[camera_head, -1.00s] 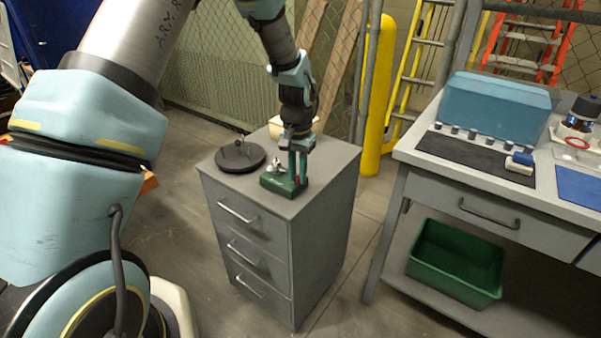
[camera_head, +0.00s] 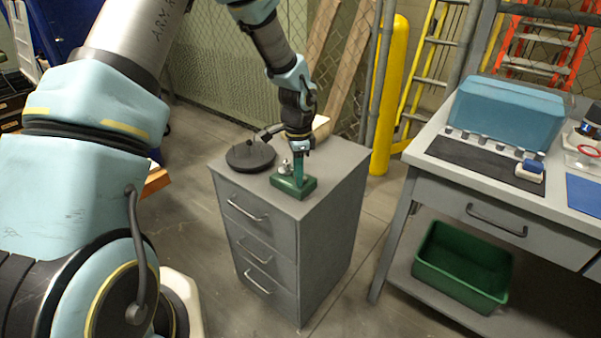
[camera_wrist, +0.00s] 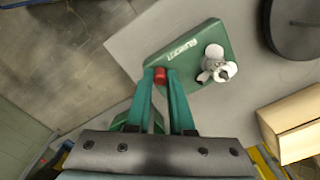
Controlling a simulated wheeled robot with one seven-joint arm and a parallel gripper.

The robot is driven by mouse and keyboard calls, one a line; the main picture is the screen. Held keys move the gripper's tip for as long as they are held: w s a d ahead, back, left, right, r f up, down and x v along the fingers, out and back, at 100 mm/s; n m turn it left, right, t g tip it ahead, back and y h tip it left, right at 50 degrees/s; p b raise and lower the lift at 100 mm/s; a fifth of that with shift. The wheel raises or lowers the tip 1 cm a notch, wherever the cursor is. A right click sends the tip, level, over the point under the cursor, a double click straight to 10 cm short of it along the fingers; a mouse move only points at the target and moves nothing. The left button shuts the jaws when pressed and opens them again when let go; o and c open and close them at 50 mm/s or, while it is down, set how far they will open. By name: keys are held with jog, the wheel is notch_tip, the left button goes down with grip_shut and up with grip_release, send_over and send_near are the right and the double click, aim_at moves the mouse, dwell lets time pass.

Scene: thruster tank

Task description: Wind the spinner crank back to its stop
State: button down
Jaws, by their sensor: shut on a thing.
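The spinner is a green block (camera_head: 284,186) on top of the grey drawer cabinet. In the wrist view its green base (camera_wrist: 209,42) carries pale lettering and a silver metal fitting (camera_wrist: 216,64) on top. A small red knob (camera_wrist: 160,76) sits at the block's edge and looks like the crank's handle. My gripper (camera_wrist: 161,80) has its two green fingers closed in on the red knob, one at each side. In the head view my gripper (camera_head: 298,178) points down over the block and hides the crank. The crank's arm and stop cannot be made out.
A black round disc (camera_head: 250,155) with a small post stands left of the block on the cabinet (camera_head: 335,160). A pale wooden block (camera_wrist: 293,124) lies close by. A workbench (camera_head: 440,178) with a teal case (camera_head: 510,112) stands right, a green bin (camera_head: 462,265) below it.

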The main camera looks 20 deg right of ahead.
jog(key=shift+w+r+m, duration=0.1)
jog(key=shift+w+m, duration=0.05)
jog(key=shift+m, duration=0.45)
jog(key=shift+a, duration=0.1)
jog(key=shift+w, duration=0.1)
jog(key=c, duration=0.8)
grip_release()
notch_tip(320, 180, up, 11)
jog(key=b, duration=0.1)
